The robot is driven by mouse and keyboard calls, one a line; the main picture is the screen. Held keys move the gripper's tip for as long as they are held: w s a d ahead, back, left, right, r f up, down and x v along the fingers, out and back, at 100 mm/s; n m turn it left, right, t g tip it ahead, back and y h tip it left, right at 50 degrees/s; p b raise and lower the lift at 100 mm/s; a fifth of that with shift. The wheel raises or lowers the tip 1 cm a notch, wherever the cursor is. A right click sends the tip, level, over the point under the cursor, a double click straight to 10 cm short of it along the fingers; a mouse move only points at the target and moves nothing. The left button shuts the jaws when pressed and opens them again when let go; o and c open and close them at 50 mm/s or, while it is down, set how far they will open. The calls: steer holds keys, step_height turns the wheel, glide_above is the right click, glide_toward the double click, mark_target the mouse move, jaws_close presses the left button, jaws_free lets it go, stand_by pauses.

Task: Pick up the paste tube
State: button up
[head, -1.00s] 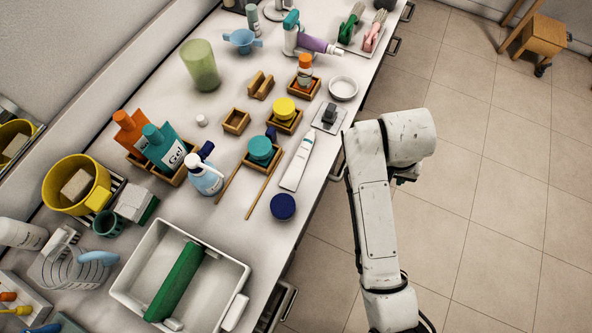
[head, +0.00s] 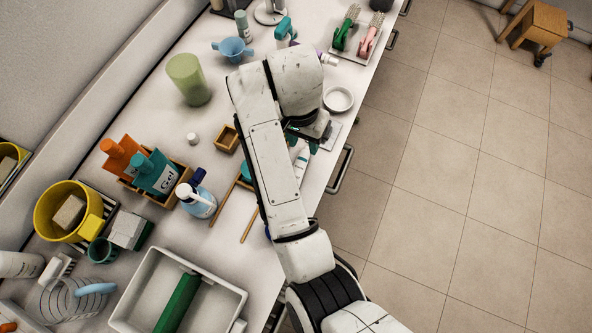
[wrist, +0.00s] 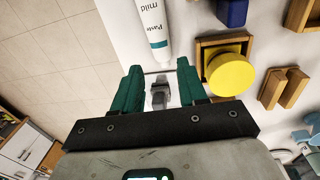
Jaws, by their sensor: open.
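The paste tube is white with a teal band and the words "Paste mild". In the head view its visible part (head: 301,160) lies on the counter, largely hidden behind my arm. In the wrist view the tube (wrist: 154,30) runs from the top edge down to just beyond the fingertips. My gripper (wrist: 160,72) is open, with its green fingers apart and nothing held. A grey object on a small plate (wrist: 160,95) shows between the fingers, farther off. In the head view the gripper (head: 312,140) is above the counter's right edge, partly hidden by my arm.
A yellow round container (wrist: 228,74) in a wooden box sits close to the right finger in the wrist view. A white dish (head: 338,99) lies beyond my gripper. Open floor (head: 440,170) lies right of the counter. A white tray (head: 215,285) stands at the front.

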mark_target(304, 154)
steer(key=shift+s+d+f, duration=0.1)
steer(key=shift+s+f, duration=0.05)
steer(key=shift+f, duration=2.55)
steer(key=shift+c, duration=0.4)
jaws_close()
